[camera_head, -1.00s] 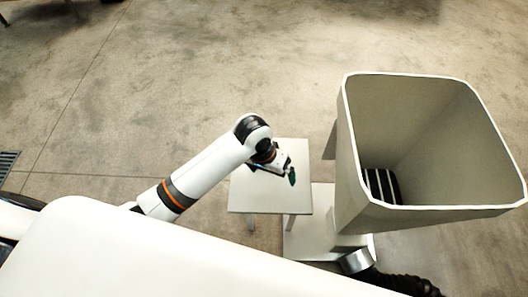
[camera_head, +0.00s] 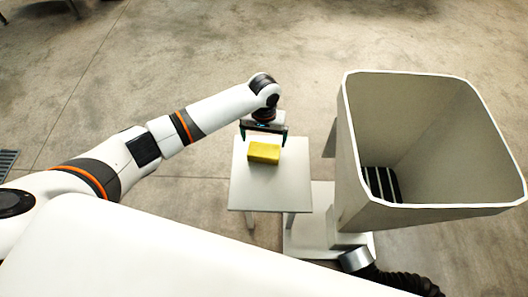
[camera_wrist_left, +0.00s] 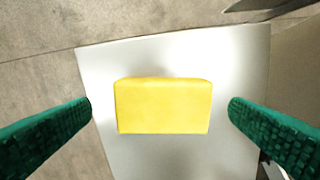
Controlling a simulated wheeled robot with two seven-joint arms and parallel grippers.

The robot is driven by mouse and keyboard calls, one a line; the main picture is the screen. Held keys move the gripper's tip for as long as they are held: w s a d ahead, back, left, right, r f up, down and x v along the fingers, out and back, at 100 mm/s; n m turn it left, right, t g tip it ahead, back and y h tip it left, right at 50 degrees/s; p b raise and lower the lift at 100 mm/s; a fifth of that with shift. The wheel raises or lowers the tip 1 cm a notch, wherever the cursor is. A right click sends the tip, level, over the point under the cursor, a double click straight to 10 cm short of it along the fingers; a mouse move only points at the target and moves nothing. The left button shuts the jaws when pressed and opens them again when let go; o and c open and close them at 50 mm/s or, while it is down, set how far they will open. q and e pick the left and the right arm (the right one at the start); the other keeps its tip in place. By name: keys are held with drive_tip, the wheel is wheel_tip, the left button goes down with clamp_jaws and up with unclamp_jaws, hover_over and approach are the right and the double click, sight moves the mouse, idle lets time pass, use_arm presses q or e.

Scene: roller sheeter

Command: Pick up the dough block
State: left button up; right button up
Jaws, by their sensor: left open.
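The dough block (camera_head: 264,152) is a yellow rectangular block lying on a small white table (camera_head: 270,195). In the left wrist view the block (camera_wrist_left: 163,106) sits between the two green fingers, with a gap on each side. My left gripper (camera_head: 264,134) is open and empty, just beyond and above the block in the head view. Its fingers also show in the left wrist view (camera_wrist_left: 160,118). My right gripper is not in view.
A large hopper (camera_head: 362,150) with striped rollers inside stands to the right of the table, on a pale base. The table around the block is bare.

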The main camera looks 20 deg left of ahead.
sight(264, 156)
use_arm(q)
drive_tip(key=f, duration=0.2)
drive_tip(key=s+f, duration=0.1)
drive_tip(key=f, duration=0.2)
drive_tip(key=shift+d+f, duration=0.2)
drive_tip(key=shift+f, duration=0.05)
drive_tip(key=shift+c, duration=0.6)
drive_tip(key=shift+r, duration=0.1)
drive_tip(key=c, duration=0.7)
wheel_tip(264, 156, up, 10)
drive_tip(key=shift+p, duration=0.45)
drive_tip(key=shift+c, duration=0.2)
